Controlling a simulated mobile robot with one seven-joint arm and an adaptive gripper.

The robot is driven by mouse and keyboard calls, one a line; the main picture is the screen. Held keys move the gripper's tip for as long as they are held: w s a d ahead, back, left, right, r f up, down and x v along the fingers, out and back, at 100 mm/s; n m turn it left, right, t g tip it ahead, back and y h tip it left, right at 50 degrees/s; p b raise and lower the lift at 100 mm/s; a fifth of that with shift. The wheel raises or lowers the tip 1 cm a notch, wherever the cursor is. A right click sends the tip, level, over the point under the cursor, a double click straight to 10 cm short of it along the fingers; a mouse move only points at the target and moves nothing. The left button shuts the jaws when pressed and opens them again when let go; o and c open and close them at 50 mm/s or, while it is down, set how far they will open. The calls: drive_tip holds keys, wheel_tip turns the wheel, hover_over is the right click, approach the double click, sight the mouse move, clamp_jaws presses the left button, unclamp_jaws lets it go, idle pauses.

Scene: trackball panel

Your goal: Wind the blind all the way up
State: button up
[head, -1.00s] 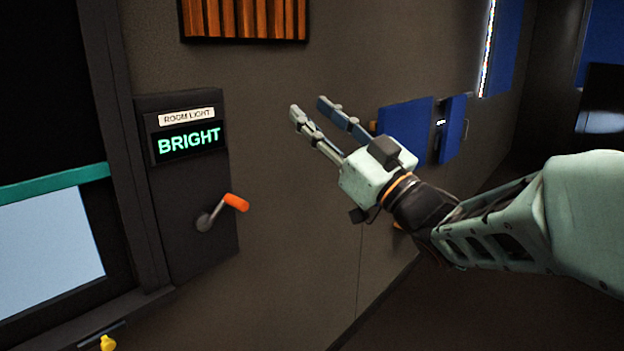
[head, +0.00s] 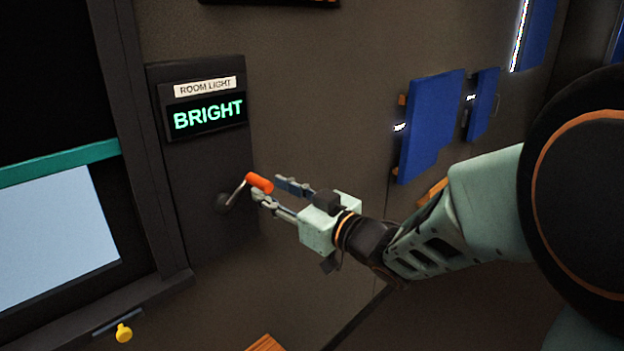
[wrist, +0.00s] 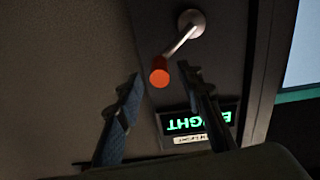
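The crank has a metal arm and an orange handle (head: 259,182). It sits on a dark wall panel, its arm pointing up and right from the hub (head: 224,201). The handle also shows in the wrist view (wrist: 159,71). My gripper (head: 272,190) is open with its fingertips close to the handle. In the wrist view the handle lies between and just beyond the fingertips (wrist: 158,78), nearer the right one; I cannot tell whether they touch. The blind's teal bottom bar (head: 60,163) crosses the window at mid-height, with bright pane (head: 55,240) below.
The panel display (head: 207,115) reads BRIGHT under a ROOM LIGHT label (head: 205,87). The dark window frame (head: 140,150) stands left of the crank. A yellow knob (head: 124,333) is below the window. Blue panels (head: 430,125) are on the wall at right.

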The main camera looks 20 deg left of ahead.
drive_tip(key=shift+x, duration=1.65)
clamp_jaws()
